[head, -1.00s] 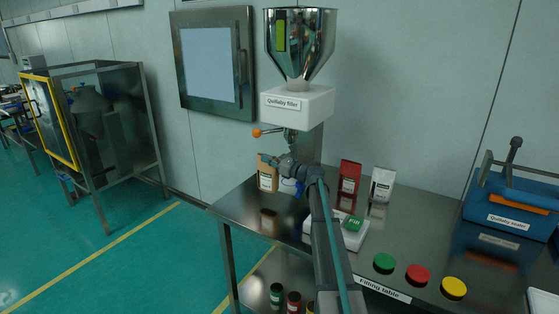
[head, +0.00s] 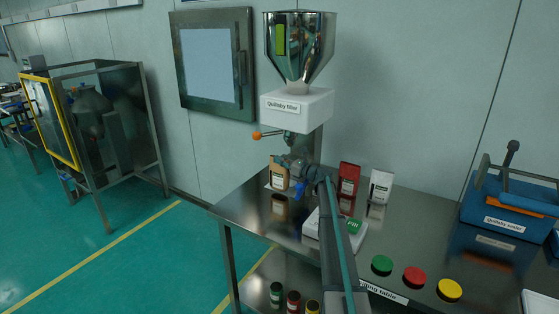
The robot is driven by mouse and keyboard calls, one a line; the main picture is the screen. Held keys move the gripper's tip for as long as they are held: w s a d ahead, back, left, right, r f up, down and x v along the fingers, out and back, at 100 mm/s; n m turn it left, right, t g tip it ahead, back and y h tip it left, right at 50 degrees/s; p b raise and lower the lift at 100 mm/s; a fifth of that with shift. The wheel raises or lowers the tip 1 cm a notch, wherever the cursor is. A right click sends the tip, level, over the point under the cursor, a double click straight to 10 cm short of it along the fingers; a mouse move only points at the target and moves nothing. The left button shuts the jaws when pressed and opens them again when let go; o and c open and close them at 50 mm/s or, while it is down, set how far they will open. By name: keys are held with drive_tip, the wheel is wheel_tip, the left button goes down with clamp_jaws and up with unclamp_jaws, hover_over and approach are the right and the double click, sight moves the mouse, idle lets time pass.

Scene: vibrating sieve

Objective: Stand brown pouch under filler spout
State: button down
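The brown pouch (head: 278,174) with a dark label is at the back left of the filling table, leaning a little in the picture. My gripper (head: 297,176) is close against its right side, and a blue part shows low beside the pouch. My wrist and arm hide most of the fingers, so I cannot tell whether they grip the pouch or only touch it. The Quilaby filler (head: 310,106) has a steel hopper (head: 300,50) above a white body. Its spout (head: 290,138), with an orange-knobbed lever (head: 257,135), is just above my wrist.
A red pouch (head: 348,178) and a white pouch (head: 381,187) stand to the right. A pad with a green Fill button (head: 354,224) is partly behind my arm. Green (head: 382,265), red (head: 414,277) and yellow (head: 449,290) discs lie near the front. The blue sealer (head: 510,205) is far right.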

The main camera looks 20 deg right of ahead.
drive_tip(key=shift+f, duration=0.3)
drive_tip(key=shift+f+b, duration=0.25)
drive_tip(key=shift+b, duration=0.05)
drive_tip(key=c, duration=1.3)
unclamp_jaws()
drive_tip(key=shift+r, duration=0.5)
drive_tip(key=shift+s+d, duration=0.1)
drive_tip(key=shift+s, duration=0.1)
drive_tip(key=b+v, duration=0.2)
drive_tip(key=v, duration=0.9)
drive_tip(key=shift+s+d+r+b, duration=0.1)
drive_tip(key=shift+s+d+b, duration=0.1)
drive_tip(key=shift+b, duration=0.15)
